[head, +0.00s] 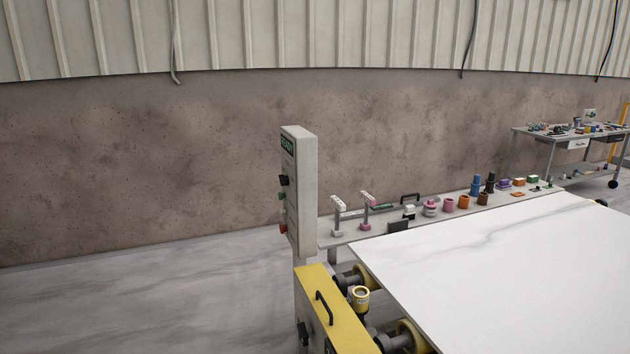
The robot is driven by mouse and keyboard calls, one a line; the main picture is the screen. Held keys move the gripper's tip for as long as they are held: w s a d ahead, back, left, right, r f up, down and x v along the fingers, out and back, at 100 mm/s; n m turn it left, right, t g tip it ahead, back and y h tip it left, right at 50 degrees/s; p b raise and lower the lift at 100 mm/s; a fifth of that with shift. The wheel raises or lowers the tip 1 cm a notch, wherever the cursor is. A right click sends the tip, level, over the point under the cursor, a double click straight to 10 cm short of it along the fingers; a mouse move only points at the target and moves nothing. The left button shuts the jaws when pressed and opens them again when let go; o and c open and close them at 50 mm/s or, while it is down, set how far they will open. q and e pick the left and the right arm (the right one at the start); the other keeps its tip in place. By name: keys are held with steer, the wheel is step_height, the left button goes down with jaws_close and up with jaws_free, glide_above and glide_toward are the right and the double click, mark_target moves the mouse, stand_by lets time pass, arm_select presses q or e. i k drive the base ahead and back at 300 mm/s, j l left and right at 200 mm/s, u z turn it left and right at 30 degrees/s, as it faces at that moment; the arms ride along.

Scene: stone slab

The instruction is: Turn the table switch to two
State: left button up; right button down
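A grey upright control box (305,190) stands left of the stone slab. On its narrow left face are a green label (287,143), a black knob (284,180), a green button (282,196) and a red button (283,229). Another black knob (303,334) sits low on the left side of the yellow housing (335,310). I cannot tell which knob is the table switch, and no position marks are legible. Neither of my grippers is in view.
The white stone slab (480,255) lies right of the yellow housing. A narrow shelf (350,237) behind it holds several coloured tools and cups. A cart (548,137) stands at the far right. The floor (150,300) at left is clear.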

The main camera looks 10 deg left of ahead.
mark_target(285, 180)
steer(key=i+j+z, duration=0.6)
steer(key=j, duration=0.35)
steer(key=i+j+z, duration=0.15)
steer(key=i+j, duration=0.15)
steer(key=j, duration=0.1)
